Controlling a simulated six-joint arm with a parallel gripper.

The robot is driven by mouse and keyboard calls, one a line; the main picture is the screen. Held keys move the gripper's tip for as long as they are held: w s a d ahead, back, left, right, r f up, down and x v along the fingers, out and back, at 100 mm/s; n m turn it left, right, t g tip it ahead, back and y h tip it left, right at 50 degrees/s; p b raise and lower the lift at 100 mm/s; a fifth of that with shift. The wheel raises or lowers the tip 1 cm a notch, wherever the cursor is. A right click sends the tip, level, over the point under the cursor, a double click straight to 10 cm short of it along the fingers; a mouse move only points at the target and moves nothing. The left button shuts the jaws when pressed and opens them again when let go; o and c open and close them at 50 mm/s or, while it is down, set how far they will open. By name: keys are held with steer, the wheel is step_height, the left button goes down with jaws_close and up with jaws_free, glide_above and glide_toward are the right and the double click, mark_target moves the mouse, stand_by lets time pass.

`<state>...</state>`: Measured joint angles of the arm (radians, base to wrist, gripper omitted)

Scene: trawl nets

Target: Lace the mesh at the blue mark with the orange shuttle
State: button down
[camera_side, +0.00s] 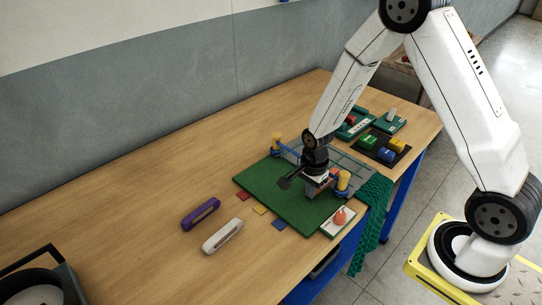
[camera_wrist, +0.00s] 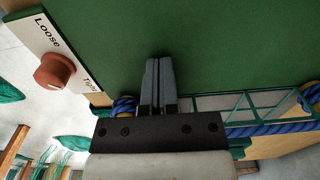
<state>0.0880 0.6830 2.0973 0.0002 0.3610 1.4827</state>
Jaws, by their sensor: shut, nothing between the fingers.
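My gripper (camera_side: 285,183) is shut and empty, low over the green board (camera_side: 262,190); its closed fingers also show in the wrist view (camera_wrist: 159,62). A purple shuttle (camera_side: 187,223) and a white shuttle (camera_side: 222,236) lie on the table left of the board. I see no orange shuttle in either view. A blue square (camera_side: 279,224) lies at the board's near left edge, beside a yellow square (camera_side: 260,210) and a red one (camera_side: 241,196). Green mesh (camera_wrist: 245,104) and blue rope (camera_wrist: 270,129) show beyond my gripper's right side in the wrist view. No blue mark on the mesh is discernible.
Yellow posts (camera_side: 343,180) stand at the board's edge. A card with an orange-red knob (camera_wrist: 54,71) reads Loose and Tight. Green netting (camera_side: 372,215) hangs over the table edge. A dark tray (camera_side: 380,158) holds colored blocks. A dark pot stands at lower left. The table's left is mostly clear.

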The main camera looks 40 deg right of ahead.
steer(key=shift+d, duration=1.95)
steer(key=shift+a, duration=0.1)
steer(key=shift+a, duration=0.75)
steer(key=shift+a+r, duration=0.2)
steer(key=shift+a, duration=0.4)
steer(key=shift+a+r, duration=0.15)
steer(key=shift+a, duration=0.45)
step_height(320, 180, up, 9)
steer(key=shift+r, duration=0.15)
